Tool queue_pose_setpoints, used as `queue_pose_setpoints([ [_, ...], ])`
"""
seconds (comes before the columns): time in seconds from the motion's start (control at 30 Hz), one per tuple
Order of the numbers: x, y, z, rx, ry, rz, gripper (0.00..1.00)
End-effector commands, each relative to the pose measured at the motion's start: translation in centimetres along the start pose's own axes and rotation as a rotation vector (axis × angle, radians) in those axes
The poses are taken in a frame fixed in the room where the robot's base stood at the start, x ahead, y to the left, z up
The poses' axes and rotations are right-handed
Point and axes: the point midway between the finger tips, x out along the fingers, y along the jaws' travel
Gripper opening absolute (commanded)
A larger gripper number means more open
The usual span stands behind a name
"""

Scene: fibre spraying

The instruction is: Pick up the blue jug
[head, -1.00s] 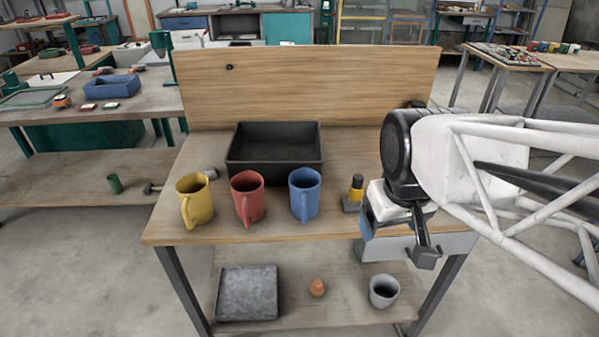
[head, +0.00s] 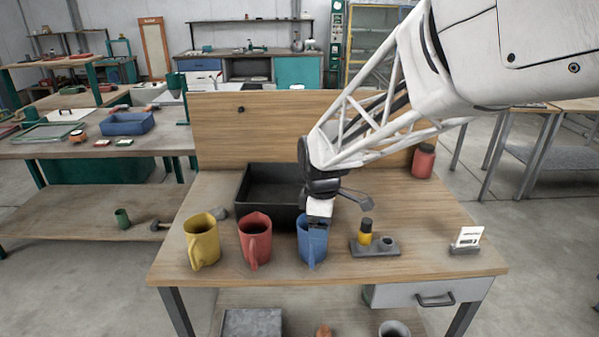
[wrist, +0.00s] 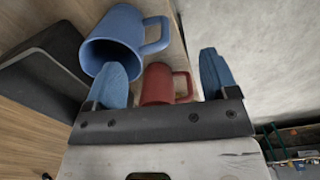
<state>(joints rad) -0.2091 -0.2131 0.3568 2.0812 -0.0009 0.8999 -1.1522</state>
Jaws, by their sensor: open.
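The blue jug (head: 312,248) stands upright at the right end of a row of three on the workbench. My gripper (head: 317,226) is right at its top in the head view and hides part of its rim; the fingers are hard to make out there. In the wrist view the gripper (wrist: 161,60) is open, with two blue fingers apart. The blue jug (wrist: 113,30) is at upper left, its mouth towards the camera. Its handle shows between the fingers' directions, and the left finger overlaps its lower edge. I cannot tell whether they touch.
A red mug (head: 255,241) and a yellow mug (head: 202,242) stand left of the jug. A black tray (head: 243,185) lies behind. A small stand with a yellow-and-black item (head: 366,232) is to the right, with a card holder (head: 466,241) farther right.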

Motion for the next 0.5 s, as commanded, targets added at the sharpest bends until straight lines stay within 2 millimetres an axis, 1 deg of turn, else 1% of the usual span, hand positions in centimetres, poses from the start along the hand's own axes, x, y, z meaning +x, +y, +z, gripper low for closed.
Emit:
queue_pose_setpoints([
  [0.03, 0.5, 0.5, -0.6, -0.034, -0.002, -0.006, 0.8],
  [0.1, 1.1, 0.9, -1.2, -0.073, -0.004, -0.012, 0.8],
  [0.2, 1.4, 1.3, -1.6, -0.105, -0.005, -0.015, 0.8],
  [0.5, 1.5, 1.4, -1.7, -0.114, -0.005, -0.016, 0.8],
])
